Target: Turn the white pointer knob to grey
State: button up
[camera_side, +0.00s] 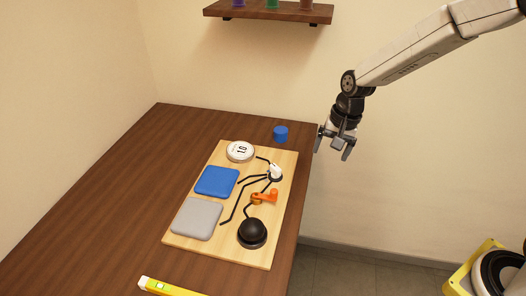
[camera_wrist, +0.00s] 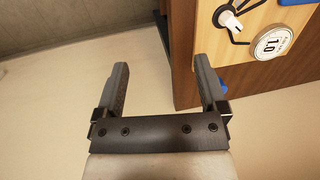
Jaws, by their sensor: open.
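The white pointer knob (camera_side: 275,172) sits on a black base at the right edge of the light wooden board (camera_side: 211,248). It also shows in the wrist view (camera_wrist: 229,20) near the top. Black lines run from it across the board. A blue pad (camera_side: 217,181) and a grey pad (camera_side: 197,218) lie on the board's left side. My gripper (camera_side: 332,143) is open and empty, up and to the right of the knob, apart from it. In the wrist view both fingers (camera_wrist: 160,85) are spread with nothing between them. Which pad the knob points at is too small to tell.
A round white dial marked 1.0 (camera_side: 240,151), an orange lever (camera_side: 264,197) and a black dome (camera_side: 252,232) are on the board. A blue cylinder (camera_side: 280,134) stands behind it. A yellow level (camera_side: 167,287) lies in front. The table's left side is clear.

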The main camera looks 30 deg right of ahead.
aim_at(276, 166)
jog(key=w+a+f+m+y, duration=0.1)
jog(key=w+a+f+m, duration=0.1)
jog(key=w+m, duration=0.2)
jog(key=w+a+f+m+g+y, duration=0.1)
jog(key=w+a+f+m+y, duration=0.1)
jog(key=w, duration=0.6)
jog(key=shift+a+m, duration=0.45)
jog(key=shift+m, duration=0.65)
jog(key=shift+f, duration=0.1)
jog(key=shift+x, duration=3.8)
jog(key=shift+c, duration=0.2)
grip_shut()
